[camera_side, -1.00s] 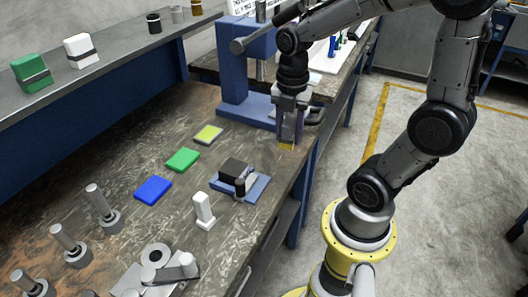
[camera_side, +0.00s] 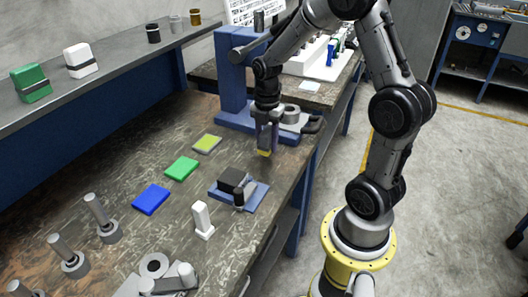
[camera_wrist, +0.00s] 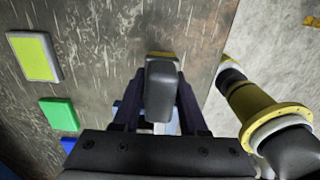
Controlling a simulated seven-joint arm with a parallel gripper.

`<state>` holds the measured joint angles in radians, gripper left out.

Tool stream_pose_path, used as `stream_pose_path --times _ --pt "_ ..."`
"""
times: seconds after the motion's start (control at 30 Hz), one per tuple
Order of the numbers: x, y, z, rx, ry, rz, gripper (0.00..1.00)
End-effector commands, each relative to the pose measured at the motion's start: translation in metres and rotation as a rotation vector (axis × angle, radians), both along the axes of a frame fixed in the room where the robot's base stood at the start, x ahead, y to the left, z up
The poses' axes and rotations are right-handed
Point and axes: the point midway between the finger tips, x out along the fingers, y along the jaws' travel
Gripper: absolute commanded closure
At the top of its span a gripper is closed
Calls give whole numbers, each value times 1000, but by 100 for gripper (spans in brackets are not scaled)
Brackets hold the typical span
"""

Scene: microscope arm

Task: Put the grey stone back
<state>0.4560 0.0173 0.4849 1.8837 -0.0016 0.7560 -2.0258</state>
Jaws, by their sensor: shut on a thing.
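My gripper (camera_side: 267,138) is shut on a grey block, the grey stone (camera_wrist: 160,92), which shows between the two fingers in the wrist view. A yellow end (camera_side: 264,153) sticks out below the fingers and also shows as a yellow strip at the far end of the stone in the wrist view. The stone hangs over the bench, between the blue press-like stand and the blue tray. The fingers hide most of it in the side view.
A blue tray (camera_side: 255,197) with a dark block (camera_side: 232,180) lies in front of the gripper. A white upright piece (camera_side: 202,219) stands nearer the camera. Yellow (camera_side: 207,144), green (camera_side: 182,168) and blue (camera_side: 151,199) pads lie left. The blue stand (camera_side: 228,88) rises behind.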

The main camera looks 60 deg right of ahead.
Motion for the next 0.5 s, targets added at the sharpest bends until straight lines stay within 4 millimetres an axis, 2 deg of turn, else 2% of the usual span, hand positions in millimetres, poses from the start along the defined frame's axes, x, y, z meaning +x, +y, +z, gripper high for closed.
stream_pose_path --times 0.23,0.4,0.5 --pt "12 -6 -17 0 1 0 100" --pt "12 -6 -40 0 1 0 100" --pt "12 -6 -45 -1 -1 0 100"
